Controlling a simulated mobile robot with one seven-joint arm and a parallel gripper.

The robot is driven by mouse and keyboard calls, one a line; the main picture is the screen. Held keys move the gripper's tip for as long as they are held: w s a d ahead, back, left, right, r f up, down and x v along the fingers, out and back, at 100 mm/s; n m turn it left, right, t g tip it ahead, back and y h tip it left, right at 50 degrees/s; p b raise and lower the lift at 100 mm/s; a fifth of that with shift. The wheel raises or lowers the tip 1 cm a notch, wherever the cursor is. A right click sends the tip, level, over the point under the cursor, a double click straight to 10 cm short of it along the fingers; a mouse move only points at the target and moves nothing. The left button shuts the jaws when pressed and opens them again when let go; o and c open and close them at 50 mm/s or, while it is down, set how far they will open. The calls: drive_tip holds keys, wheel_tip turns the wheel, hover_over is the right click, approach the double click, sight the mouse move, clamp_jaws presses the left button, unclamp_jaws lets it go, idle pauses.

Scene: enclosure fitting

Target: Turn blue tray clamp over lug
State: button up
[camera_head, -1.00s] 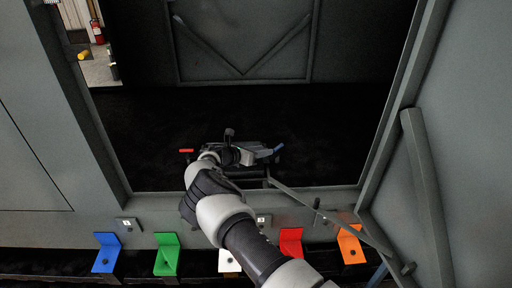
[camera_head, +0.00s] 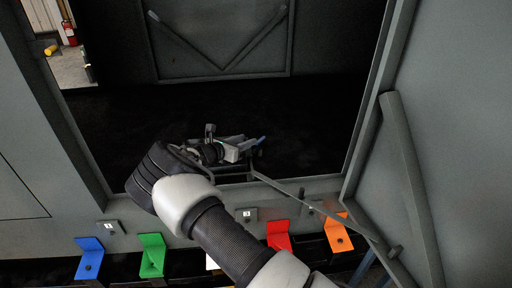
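The blue tray clamp (camera_head: 256,143) is a small slanted blue bar at the right end of a dark tray assembly (camera_head: 235,178) inside the enclosure opening. My gripper (camera_head: 240,149) is beside the clamp, on its left, at the end of my arm, which reaches in from the bottom. The gripper's fingers are small and dark here, so I cannot tell whether they touch the clamp or are open or shut. The lug cannot be made out. My arm hides the left part of the tray.
Blue (camera_head: 90,258), green (camera_head: 151,255), red (camera_head: 279,235) and orange (camera_head: 338,233) tabs line the front ledge; another is mostly behind my arm. A thin rod (camera_head: 300,198) runs from the tray toward the open door (camera_head: 455,130) at right. The enclosure's dark floor (camera_head: 300,120) is clear behind the tray.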

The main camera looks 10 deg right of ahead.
sight(260, 142)
drive_tip(key=s+a+f+n+y+b, duration=0.1)
drive_tip(key=s+f+y+b, duration=0.1)
drive_tip(key=s, duration=0.2)
drive_tip(key=shift+t, duration=0.4)
drive_tip(key=b+x, duration=0.1)
drive_tip(key=x, duration=0.4)
drive_tip(key=b+x, duration=0.1)
drive_tip(key=x, duration=1)
drive_tip(key=shift+w+a+f+b, duration=0.15)
drive_tip(key=shift+a+f+b, duration=0.15)
drive_tip(key=shift+a+b, duration=0.15)
drive_tip(key=shift+w+d+f+y, duration=0.15)
drive_tip(key=shift+w+d+y, duration=0.15)
drive_tip(key=shift+w, duration=0.25)
